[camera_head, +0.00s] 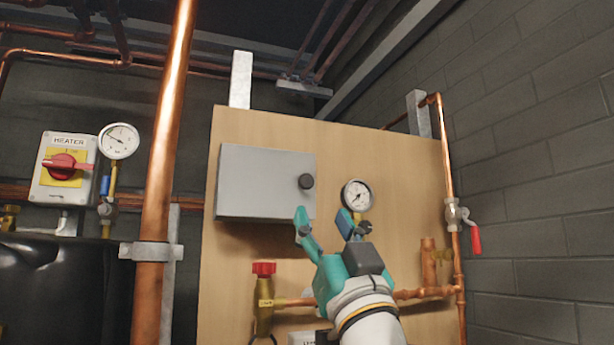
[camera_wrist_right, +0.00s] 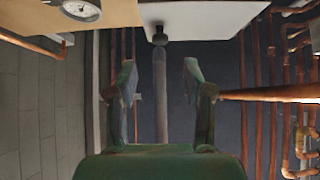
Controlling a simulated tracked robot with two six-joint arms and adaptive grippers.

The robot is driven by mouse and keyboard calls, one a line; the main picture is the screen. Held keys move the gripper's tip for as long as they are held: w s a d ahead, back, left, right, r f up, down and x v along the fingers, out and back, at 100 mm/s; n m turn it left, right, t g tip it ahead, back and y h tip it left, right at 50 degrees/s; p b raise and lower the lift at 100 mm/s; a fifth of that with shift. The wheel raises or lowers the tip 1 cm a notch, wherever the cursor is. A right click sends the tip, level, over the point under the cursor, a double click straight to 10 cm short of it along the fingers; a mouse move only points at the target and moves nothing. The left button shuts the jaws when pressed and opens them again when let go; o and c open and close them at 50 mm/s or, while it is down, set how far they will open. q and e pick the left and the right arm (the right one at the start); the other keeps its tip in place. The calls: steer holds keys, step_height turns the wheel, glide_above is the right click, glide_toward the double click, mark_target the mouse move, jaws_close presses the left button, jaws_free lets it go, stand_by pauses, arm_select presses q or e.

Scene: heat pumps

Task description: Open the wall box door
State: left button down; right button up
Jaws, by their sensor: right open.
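The grey wall box (camera_head: 262,184) is fixed to a wooden board, and its door looks shut. A dark round knob (camera_head: 306,181) sits near the right edge of the door. My right gripper (camera_head: 327,222) is open and empty, below and slightly right of the knob in the head view. In the right wrist view, the box (camera_wrist_right: 205,18) is at the top and the knob (camera_wrist_right: 160,37) shows beyond the gap between the open fingers (camera_wrist_right: 159,78). The fingers are apart from the knob. My left gripper is not in view.
A pressure gauge (camera_head: 357,195) is right of the box, close to my right gripper. A red-capped valve (camera_head: 263,290) and copper pipe lie below. A thick vertical copper pipe (camera_head: 164,130) stands left of the board (camera_head: 400,165). A red-handled valve (camera_head: 475,240) is at the right.

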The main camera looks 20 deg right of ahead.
mark_target(308, 187)
steer(key=p+x, duration=0.4)
steer(key=x, duration=0.4)
steer(key=shift+w+r, duration=0.1)
steer(key=shift+w, duration=0.05)
jaws_close()
